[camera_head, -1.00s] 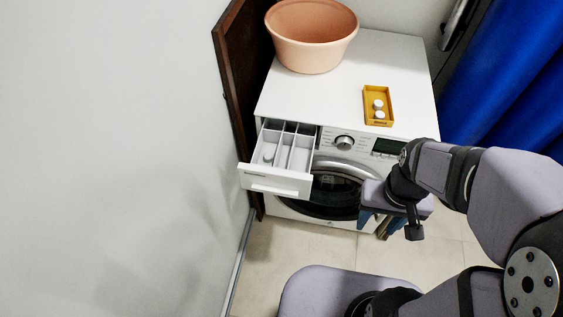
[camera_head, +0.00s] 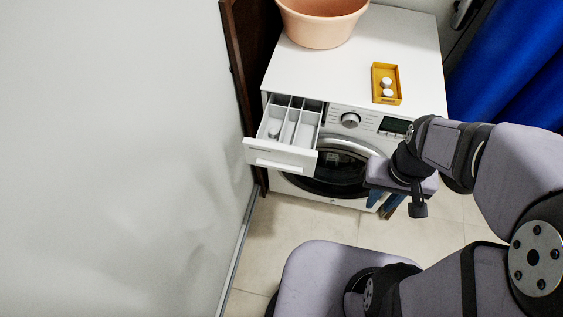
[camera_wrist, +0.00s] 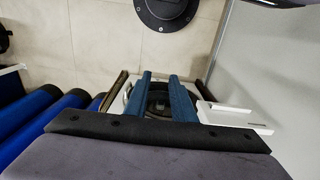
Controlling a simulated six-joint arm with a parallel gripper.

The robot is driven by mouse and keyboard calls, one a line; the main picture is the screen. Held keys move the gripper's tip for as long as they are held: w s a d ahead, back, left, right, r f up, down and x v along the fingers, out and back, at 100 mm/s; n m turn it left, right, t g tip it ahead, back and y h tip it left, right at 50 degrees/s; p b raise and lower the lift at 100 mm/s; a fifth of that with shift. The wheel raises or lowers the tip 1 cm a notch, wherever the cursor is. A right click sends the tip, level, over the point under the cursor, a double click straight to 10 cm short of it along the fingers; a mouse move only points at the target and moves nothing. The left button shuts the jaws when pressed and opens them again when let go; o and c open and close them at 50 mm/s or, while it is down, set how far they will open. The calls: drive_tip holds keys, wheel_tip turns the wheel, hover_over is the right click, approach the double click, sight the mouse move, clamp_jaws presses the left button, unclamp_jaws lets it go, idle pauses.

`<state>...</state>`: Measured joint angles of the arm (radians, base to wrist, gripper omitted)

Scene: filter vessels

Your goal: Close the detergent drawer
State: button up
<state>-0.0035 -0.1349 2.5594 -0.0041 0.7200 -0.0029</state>
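The white detergent drawer (camera_head: 281,155) is pulled out of the washing machine's upper left front; its compartments are open to view. A small white round item (camera_head: 274,131) lies in its left compartment. The drawer's front also shows in the wrist view (camera_wrist: 234,117), right of the fingers. My gripper (camera_head: 386,204) hangs in front of the machine, right of the drawer and lower in the picture, apart from it. In the wrist view its two blue fingers (camera_wrist: 160,98) stand apart with nothing between them; the dark round door (camera_wrist: 160,100) shows through the gap.
A wall (camera_head: 120,150) and dark wooden panel (camera_head: 240,70) stand close left of the drawer. A blue curtain (camera_head: 510,80) hangs at right.

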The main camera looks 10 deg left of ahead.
drive_tip(key=shift+s+a+f+n, duration=0.15)
drive_tip(key=shift+f+n, duration=0.15)
drive_tip(key=shift+f, duration=0.05)
clamp_jaws()
drive_tip(key=s+a+f+n+h+b, duration=0.2)
drive_tip(key=a+f+n+h+b, duration=0.1)
drive_tip(key=f+n+h+b, duration=0.9)
drive_tip(key=w+a+f+n+t+y+b, duration=0.25)
drive_tip(key=a+n+t+y+b, duration=0.3)
drive_tip(key=a+n+t, duration=1)
drive_tip(key=s+a+f+n+t+y+b, duration=0.1)
drive_tip(key=s+a+n+y, duration=0.1)
drive_tip(key=a+n+y, duration=0.1)
drive_tip(key=s+a+f+n+t+y+b, duration=0.1)
drive_tip(key=s+a+n+y+b, duration=0.1)
drive_tip(key=a+n, duration=0.3)
drive_tip(key=s+a+y, duration=0.1)
drive_tip(key=a, duration=0.2)
drive_tip(key=shift+s+a+f, duration=0.15)
drive_tip(key=shift+s, duration=0.15)
